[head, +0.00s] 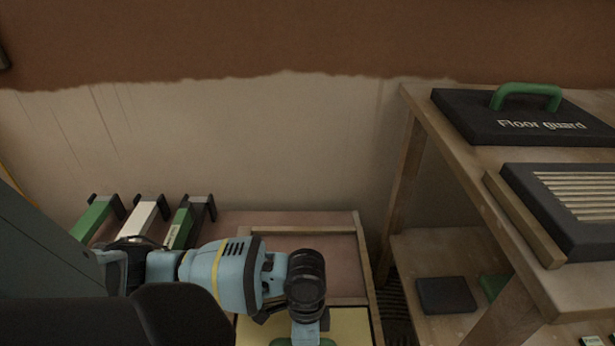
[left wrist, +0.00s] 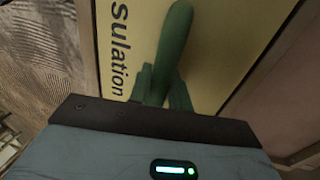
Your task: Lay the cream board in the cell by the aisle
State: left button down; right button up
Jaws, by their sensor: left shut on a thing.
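The cream board (head: 352,326), pale yellow with a green handle, shows at the bottom of the head view within the outline of a wooden-edged tray (head: 365,262). In the left wrist view the board (left wrist: 218,45) carries the word ending "sulation". My left gripper (left wrist: 168,88) is shut on its green handle (left wrist: 178,35). Wooden edging runs close along both sides of the board. I cannot tell whether it rests on the tray floor or hangs just above it. The tray's pinkish back cell (head: 310,250) is empty where visible. My right gripper is not in view.
Several dark brackets with green and white bars (head: 145,215) stand at the tray's back left. A wooden bench (head: 420,105) on the right bears a black "Floor guard" board (head: 480,120) and a ribbed dark panel (head: 530,200). A dark block (head: 445,294) lies on its lower shelf.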

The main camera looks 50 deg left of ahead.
pick_arm(q)
jog(key=c, duration=1.3)
grip_release()
jog(key=shift+f, duration=0.1)
notch_tip(320, 180, up, 12)
jog(key=w+a+p, duration=0.1)
jog(key=p, duration=0.4)
jog(key=shift+w+a, duration=0.25)
jog(key=shift+a, duration=0.1)
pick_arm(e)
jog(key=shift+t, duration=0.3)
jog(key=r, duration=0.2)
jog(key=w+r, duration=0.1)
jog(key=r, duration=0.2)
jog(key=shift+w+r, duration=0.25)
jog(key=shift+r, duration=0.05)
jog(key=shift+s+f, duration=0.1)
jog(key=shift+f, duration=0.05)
